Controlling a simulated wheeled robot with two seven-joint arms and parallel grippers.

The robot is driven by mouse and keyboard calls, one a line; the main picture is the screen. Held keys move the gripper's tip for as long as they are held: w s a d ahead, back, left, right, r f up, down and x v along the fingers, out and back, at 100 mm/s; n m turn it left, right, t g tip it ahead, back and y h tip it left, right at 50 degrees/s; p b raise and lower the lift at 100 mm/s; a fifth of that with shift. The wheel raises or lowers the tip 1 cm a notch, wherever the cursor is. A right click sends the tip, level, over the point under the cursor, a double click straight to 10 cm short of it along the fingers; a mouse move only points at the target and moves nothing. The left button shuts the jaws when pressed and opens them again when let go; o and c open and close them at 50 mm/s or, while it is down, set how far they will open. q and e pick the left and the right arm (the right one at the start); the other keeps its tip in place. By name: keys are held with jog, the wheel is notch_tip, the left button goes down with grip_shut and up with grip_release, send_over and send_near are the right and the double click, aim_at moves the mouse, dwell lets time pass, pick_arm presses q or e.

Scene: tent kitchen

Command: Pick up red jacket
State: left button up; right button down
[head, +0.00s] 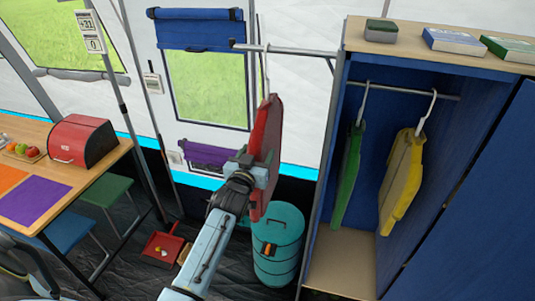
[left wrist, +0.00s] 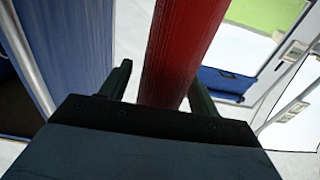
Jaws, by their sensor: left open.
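The red jacket (head: 268,135) hangs on a hanger from a metal rail (head: 290,50) that sticks out from the left side of the wardrobe. My left gripper (head: 253,167) is at the jacket's left side in the head view, around its middle height. In the left wrist view the red jacket (left wrist: 180,50) stands between the two fingers of the left gripper (left wrist: 160,88). The fingers are open, with a gap between the left finger and the jacket. My right gripper is not in view.
The blue wardrobe (head: 330,145) on the right holds a green jacket (head: 348,175) and a yellow jacket (head: 402,180). A teal bin (head: 285,255) stands below the red jacket. A table (head: 95,185) with a red bread box (head: 82,140) is at left.

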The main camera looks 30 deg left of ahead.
pick_arm(q)
jog(key=shift+x, duration=0.8)
grip_shut()
